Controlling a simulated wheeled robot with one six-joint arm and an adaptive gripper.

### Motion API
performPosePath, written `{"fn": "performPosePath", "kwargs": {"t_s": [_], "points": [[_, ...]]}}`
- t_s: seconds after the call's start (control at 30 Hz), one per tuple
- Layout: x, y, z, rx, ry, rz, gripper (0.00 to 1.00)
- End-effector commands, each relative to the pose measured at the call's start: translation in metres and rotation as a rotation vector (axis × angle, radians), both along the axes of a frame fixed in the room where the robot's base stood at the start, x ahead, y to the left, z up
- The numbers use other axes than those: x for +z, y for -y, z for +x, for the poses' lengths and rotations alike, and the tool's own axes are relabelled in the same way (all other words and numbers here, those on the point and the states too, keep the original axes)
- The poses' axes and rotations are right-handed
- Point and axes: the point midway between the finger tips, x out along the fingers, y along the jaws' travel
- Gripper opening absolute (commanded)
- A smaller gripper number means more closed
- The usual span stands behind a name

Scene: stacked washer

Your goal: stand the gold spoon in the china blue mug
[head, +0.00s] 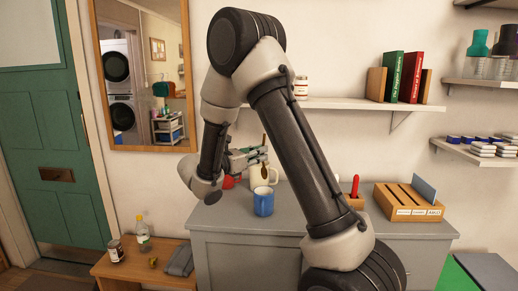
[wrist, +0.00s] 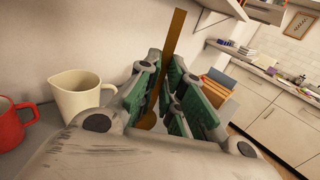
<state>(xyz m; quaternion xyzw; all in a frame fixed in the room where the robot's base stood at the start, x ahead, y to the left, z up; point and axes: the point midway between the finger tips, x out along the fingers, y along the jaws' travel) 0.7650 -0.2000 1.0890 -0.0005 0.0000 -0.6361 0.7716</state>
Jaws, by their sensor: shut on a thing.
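My gripper (head: 256,156) is shut on the gold spoon (head: 264,172), which hangs upright with its bowl end down. In the wrist view the spoon's long handle (wrist: 174,38) rises above the green-padded fingers (wrist: 168,95), and its bowl sits low between them, partly hidden. The china blue mug (head: 263,202) stands upright on the grey cabinet top. In the head view the spoon is above the mug in the picture and apart from it. I cannot tell how far behind the mug it is. The mug is hidden in the wrist view.
A cream jug (head: 272,177) stands behind the blue mug and also shows in the wrist view (wrist: 78,97). A red mug (head: 229,182) is left of it. A wooden organiser (head: 400,204) is at right on the cabinet (head: 225,217). A wall shelf (head: 345,104) is above.

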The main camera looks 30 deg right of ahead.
Motion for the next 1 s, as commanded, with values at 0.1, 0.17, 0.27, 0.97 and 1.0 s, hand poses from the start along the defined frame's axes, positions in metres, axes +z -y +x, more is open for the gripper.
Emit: {"fn": "performPosePath", "kwargs": {"t_s": [0.1, 0.17, 0.27, 0.97, 1.0], "points": [[-0.011, 0.000, 0.000, 0.000, -0.001, 0.000, 0.00], [-0.017, 0.000, 0.000, 0.000, -0.002, 0.000, 0.00], [-0.025, 0.000, 0.000, 0.000, -0.001, 0.000, 0.00], [-0.085, 0.000, 0.000, 0.000, 0.000, 0.001, 0.00], [-0.088, 0.000, 0.000, 0.000, 0.000, 0.001, 0.00]]}}
